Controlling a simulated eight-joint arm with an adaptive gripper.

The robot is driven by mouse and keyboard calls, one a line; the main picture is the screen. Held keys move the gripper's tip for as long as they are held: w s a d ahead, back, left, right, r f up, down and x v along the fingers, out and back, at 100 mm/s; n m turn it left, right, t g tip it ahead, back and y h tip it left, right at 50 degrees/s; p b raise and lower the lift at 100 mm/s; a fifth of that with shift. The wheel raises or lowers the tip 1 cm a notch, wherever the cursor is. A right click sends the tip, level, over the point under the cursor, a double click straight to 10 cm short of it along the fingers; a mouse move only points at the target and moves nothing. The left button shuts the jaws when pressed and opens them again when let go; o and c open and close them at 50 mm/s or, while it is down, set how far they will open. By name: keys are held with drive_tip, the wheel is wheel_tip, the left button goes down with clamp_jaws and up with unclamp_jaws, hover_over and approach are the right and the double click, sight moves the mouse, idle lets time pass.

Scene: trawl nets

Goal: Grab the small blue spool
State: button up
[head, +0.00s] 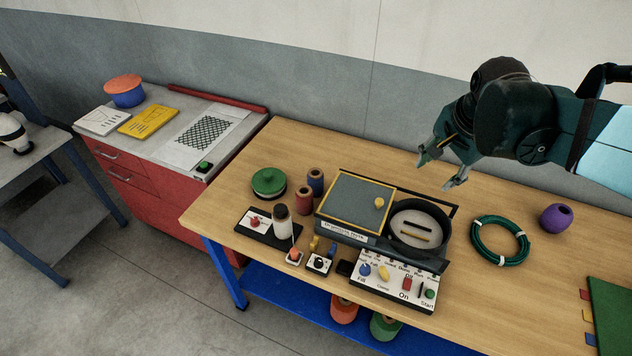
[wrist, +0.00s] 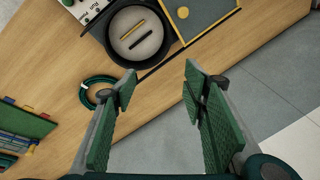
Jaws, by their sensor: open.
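The small blue spool (head: 316,183) stands upright on the wooden table in the head view, a dark blue winding with brown ends. It is behind and touching or very close to a red-brown spool (head: 304,201), left of the grey-topped box. My gripper (head: 438,172) is open and empty, in the air above the back of the table, to the right of the blue spool and well apart from it. In the wrist view my gripper (wrist: 160,76) shows two spread green fingers with nothing between them. The blue spool is not visible there.
A green coil (head: 477,238) and purple ball-like item (head: 556,219) lie right.

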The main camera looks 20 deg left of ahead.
drive_tip(key=w+a+f+m+g, duration=0.1)
drive_tip(key=w+a, duration=0.2)
drive_tip(key=a, duration=0.2)
drive_tip(key=w+a+f+m, duration=0.1)
drive_tip(key=w+a+f, duration=0.1)
drive_tip(key=a, duration=0.3)
drive_tip(key=m+g+h+p, duration=0.1)
drive_tip(key=m+g+p, duration=0.2)
drive_tip(key=m, duration=0.4)
approach(315, 170)
wheel_tip(315, 170, down, 6)
drive_tip(key=s, duration=0.2)
drive_tip(key=shift+w+d+r, duration=0.1)
drive_tip(key=shift+w+d, duration=0.05)
drive_tip(key=shift+d, duration=0.05)
drive_tip(key=shift+f, duration=1.3)
drive_tip(key=shift+f, duration=0.1)
drive_tip(key=shift+f+p, duration=0.3)
drive_tip(key=shift+f, duration=2.2)
drive_tip(key=shift+c, duration=0.2)
